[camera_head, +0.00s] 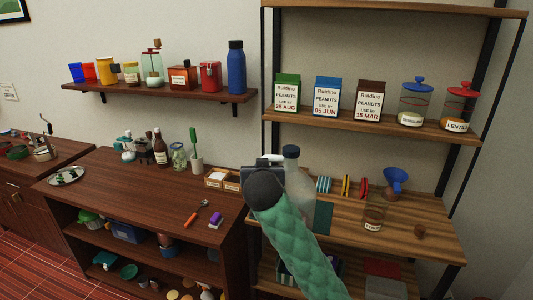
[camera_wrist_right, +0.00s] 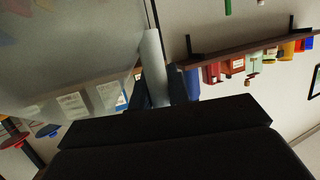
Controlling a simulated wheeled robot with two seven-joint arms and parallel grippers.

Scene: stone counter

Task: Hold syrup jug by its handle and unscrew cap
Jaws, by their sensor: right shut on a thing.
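The syrup jug (camera_head: 299,183) is a pale, see-through vessel with a dark grey-blue cap (camera_head: 291,151) on its top. It stands out just right of my right gripper (camera_head: 268,163), roughly upright, its lower part hidden behind my green arm. In the right wrist view, my right gripper (camera_wrist_right: 157,88) is shut on a pale upright bar, the jug's handle (camera_wrist_right: 154,65). The jug's clear body (camera_wrist_right: 60,55) fills the upper left of that view. The cap is not clear there. My left gripper is not in view.
A dark wooden counter (camera_head: 130,195) holds bottles, a red-handled tool (camera_head: 195,214) and a purple block (camera_head: 216,219). The wooden shelf at right holds a blue funnel (camera_head: 396,178) and a labelled jar (camera_head: 373,218). Peanut cartons (camera_head: 327,97) stand above. The counter's middle is clear.

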